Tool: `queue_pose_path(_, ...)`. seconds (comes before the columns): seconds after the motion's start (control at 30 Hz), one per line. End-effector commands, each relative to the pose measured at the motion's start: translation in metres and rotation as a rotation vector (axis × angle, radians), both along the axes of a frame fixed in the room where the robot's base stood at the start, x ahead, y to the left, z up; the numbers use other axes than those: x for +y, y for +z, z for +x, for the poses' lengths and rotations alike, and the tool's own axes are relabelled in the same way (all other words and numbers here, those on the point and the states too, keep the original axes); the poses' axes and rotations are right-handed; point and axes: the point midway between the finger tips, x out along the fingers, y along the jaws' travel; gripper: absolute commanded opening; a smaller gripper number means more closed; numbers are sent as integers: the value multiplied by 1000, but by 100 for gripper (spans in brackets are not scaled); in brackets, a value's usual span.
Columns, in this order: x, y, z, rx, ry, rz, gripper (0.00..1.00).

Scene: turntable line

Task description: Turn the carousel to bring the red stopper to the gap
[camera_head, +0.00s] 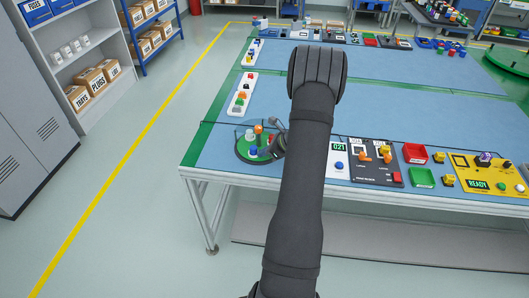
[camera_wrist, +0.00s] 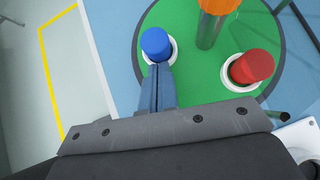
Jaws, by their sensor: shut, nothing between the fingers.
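The green carousel (camera_head: 243,154) stands near the table's front left corner; its disc (camera_wrist: 205,75) fills much of the wrist view. On it are a blue stopper (camera_wrist: 155,44) and a red stopper (camera_wrist: 252,66), each in a white ring. An orange-topped post (camera_wrist: 211,28) rises between them, farther up the picture. My gripper (camera_wrist: 158,68) is shut and empty, its fingertips at the near side of the blue stopper. I cannot tell whether they touch it. The red stopper is to the right of the fingers. A thin dark rail (camera_wrist: 138,50) edges the disc; its gap is not clear.
Right of the carousel are a white panel marked 021 (camera_head: 339,147), a dark panel (camera_head: 375,176), a red tray (camera_head: 415,153) and a yellow panel (camera_head: 470,167). A white strip with coloured pieces (camera_head: 242,94) lies behind. The blue table middle is clear.

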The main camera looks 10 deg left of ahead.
Motion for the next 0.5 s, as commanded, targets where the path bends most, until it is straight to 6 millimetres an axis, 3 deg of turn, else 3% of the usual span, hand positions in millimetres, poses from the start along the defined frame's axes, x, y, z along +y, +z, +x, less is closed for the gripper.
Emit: queue_pose_path(0.5, 9, 0, -4, 0, -117, 0, 0)
